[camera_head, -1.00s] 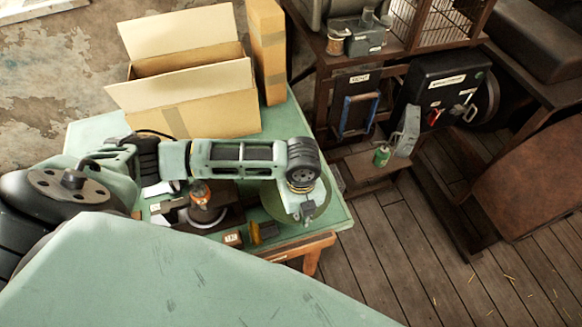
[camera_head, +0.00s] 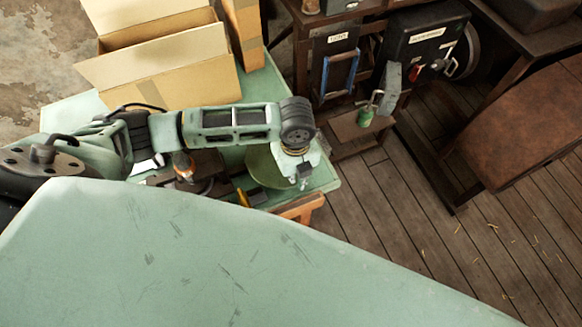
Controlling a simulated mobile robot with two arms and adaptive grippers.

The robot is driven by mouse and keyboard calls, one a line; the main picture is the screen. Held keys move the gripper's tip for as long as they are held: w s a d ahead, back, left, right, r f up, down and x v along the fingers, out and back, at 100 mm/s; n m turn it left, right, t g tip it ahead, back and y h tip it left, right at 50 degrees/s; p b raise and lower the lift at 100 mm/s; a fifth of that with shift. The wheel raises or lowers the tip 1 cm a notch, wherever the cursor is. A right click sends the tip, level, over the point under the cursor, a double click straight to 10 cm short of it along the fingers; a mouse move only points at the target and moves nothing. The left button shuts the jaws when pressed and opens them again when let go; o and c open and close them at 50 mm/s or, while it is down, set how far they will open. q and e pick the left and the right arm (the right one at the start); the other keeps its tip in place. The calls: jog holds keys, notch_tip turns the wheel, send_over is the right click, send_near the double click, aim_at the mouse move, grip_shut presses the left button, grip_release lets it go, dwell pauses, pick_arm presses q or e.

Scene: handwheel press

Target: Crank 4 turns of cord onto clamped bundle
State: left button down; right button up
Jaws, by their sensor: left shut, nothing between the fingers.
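My left gripper (camera_head: 304,180) hangs from the arm that comes in from the left. It is shut and empty, pointing down near the right end of the green table (camera_head: 70,117). A green disc (camera_head: 262,168), perhaps a wheel, lies just left of the gripper and partly under my arm; I cannot tell whether they touch. A dark device with an orange-topped knob (camera_head: 183,166) stands on the table, partly hidden by my arm and the pale green surface in front. No cord or clamped bundle can be made out. My right gripper is not in view.
An open cardboard box (camera_head: 165,80) and a tall carton (camera_head: 243,35) stand at the table's back. A black machine (camera_head: 425,42) with a wheel, a blue-framed panel (camera_head: 338,75) and a green can (camera_head: 365,116) are at upper right.

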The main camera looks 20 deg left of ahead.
pick_arm(q)
notch_tip(320, 180, up, 8)
dwell(0.5)
jog(key=shift+f, duration=0.15)
dwell(0.3)
